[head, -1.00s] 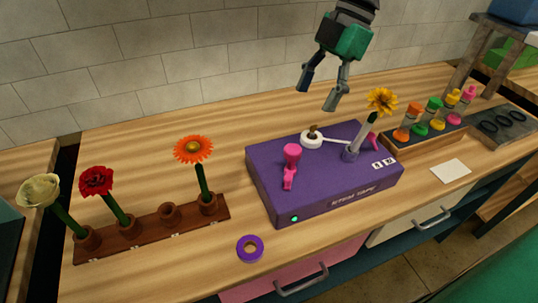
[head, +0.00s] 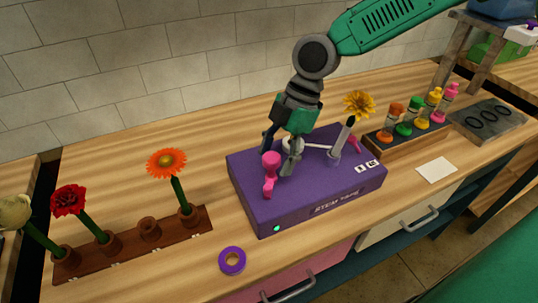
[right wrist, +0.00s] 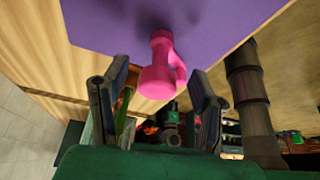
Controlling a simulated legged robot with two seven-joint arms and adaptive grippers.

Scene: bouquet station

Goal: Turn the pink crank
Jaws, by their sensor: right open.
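The pink crank (head: 270,170) stands on top of the purple stem tape box (head: 310,195), near its left end. My right gripper (head: 280,165) is lowered over the box, its fingers beside and behind the crank. In the right wrist view, the open fingers (right wrist: 158,105) have the pink crank (right wrist: 158,70) between them, with gaps on both sides. A yellow flower (head: 358,104) stands in the box's holder at the right, with a white strip running towards it from the roll (head: 293,145). My left gripper is not in view.
A wooden rack (head: 130,245) with several flowers stands at the left. A purple tape ring (head: 232,260) lies in front of the box. A tray of coloured bottles (head: 408,143) and a white card (head: 437,169) are at the right.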

